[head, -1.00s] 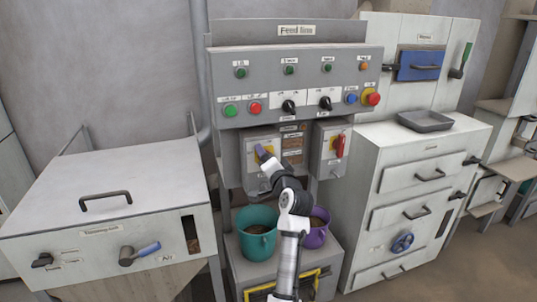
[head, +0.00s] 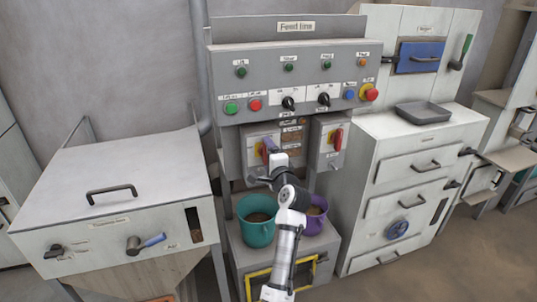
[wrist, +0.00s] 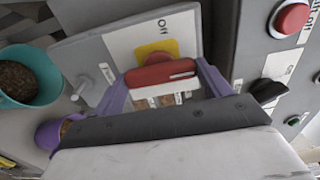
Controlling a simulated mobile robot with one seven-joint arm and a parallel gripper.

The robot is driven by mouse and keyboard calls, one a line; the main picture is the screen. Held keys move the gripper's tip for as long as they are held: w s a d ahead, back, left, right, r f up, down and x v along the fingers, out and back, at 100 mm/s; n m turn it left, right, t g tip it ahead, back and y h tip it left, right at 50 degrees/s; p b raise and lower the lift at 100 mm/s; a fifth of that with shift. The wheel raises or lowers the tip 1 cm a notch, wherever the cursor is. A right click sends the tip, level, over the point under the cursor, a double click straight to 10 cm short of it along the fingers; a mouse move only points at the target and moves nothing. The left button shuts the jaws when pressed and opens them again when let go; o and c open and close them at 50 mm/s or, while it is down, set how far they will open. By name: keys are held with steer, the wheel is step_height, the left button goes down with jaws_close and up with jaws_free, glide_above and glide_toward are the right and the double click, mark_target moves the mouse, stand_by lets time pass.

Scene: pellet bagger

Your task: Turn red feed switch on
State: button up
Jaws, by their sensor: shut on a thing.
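The red feed switch handle (wrist: 160,72) sits on a yellow plate (wrist: 153,49) beside a label reading "Off" in the wrist view. My gripper (wrist: 162,82) has its purple fingers on either side of the handle and is shut on it. In the head view my gripper (head: 268,150) is at the left grey switch box (head: 249,158) under the Feed line panel (head: 300,88) and covers much of the switch. The handle appears about upright. Whatever lies behind my gripper is hidden.
A similar box with a red handle (head: 338,138) stands just right. A teal bucket (head: 257,236) and a purple bucket (head: 314,225) stand below, close to my arm. Knobs and buttons, including a red one (head: 371,94), are above.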

stand_by(0.4)
steer(key=o, duration=1)
steer(key=shift+s, duration=0.15)
steer(key=b+v, duration=0.3)
steer(key=v, duration=1)
steer(key=shift+s+d+b, duration=0.2)
steer(key=shift+s+b, duration=0.05)
steer(key=shift+b, duration=0.1)
